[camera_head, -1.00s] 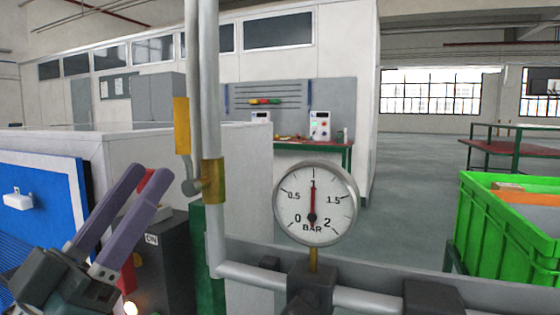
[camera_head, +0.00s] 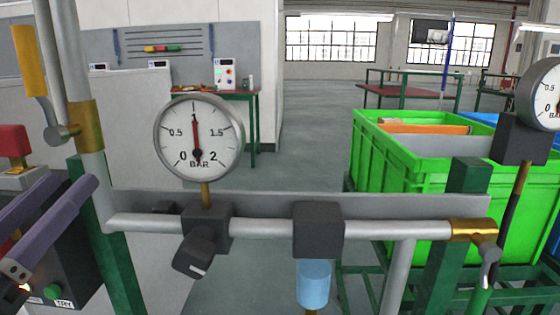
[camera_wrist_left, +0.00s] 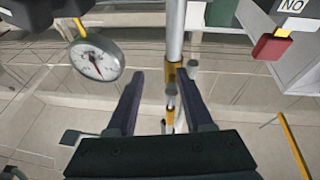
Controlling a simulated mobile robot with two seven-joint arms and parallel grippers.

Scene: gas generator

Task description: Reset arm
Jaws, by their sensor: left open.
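My left gripper (camera_head: 62,218) is at the lower left of the head view, its two purple fingers apart and nothing between them. In the left wrist view its fingers (camera_wrist_left: 160,98) also stand open, with a vertical pipe and brass fitting (camera_wrist_left: 172,75) beyond the gap. In the head view the gripper is in front of the dark control box (camera_head: 70,270), covering part of it. My right gripper is not in view.
A pressure gauge (camera_head: 198,138) reading about 1 bar rises from the horizontal pipe (camera_head: 265,228). A yellow-handled valve (camera_head: 28,62) is on the vertical pipe. Green crates (camera_head: 440,185) stand at right, beside a second gauge (camera_head: 545,95). Open floor lies behind.

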